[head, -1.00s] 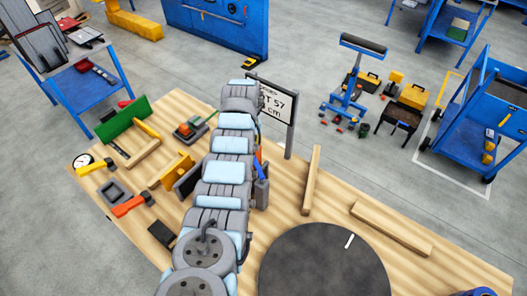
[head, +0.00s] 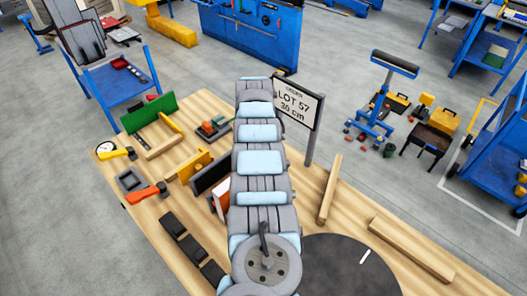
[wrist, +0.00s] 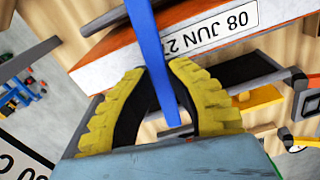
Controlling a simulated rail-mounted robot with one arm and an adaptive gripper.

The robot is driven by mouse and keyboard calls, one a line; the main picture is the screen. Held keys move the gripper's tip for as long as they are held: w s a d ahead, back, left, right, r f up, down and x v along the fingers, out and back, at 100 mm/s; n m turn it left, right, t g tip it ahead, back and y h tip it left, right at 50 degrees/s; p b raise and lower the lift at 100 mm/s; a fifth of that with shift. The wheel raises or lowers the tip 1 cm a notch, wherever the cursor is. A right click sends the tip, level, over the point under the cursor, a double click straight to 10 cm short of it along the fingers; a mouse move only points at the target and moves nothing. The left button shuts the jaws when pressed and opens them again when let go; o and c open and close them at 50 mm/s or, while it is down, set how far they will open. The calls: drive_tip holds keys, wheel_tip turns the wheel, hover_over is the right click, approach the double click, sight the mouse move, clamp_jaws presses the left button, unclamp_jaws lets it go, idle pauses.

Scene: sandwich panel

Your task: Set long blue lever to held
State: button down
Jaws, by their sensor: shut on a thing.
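The long blue lever (wrist: 150,50) runs down through the middle of the wrist view. Its lower end lies between the yellow ridged fingers of my gripper (wrist: 160,72), which are shut on it. In the head view my own arm hides the lever and my gripper. An orange and white piece (head: 221,201), perhaps the same block, shows just left of the arm. I cannot tell the lever's setting.
The wooden bench carries a dark round disc (head: 350,270), loose wooden bars (head: 410,248), a green panel (head: 148,113), yellow (head: 117,153) and orange (head: 146,193) handled parts, and several black blocks (head: 188,247).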

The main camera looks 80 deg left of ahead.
drive_tip(key=shift+s+d+n, duration=0.6)
drive_tip(key=shift+s+n, duration=0.25)
drive_tip(key=shift+n, duration=0.05)
drive_tip(key=c, duration=1)
unclamp_jaws()
drive_tip(key=shift+s+f, duration=0.1)
drive_tip(key=shift+s, duration=0.05)
drive_tip(key=shift+r, duration=0.45)
wheel_tip(320, 180, up, 11)
drive_tip(key=shift+r, duration=0.15)
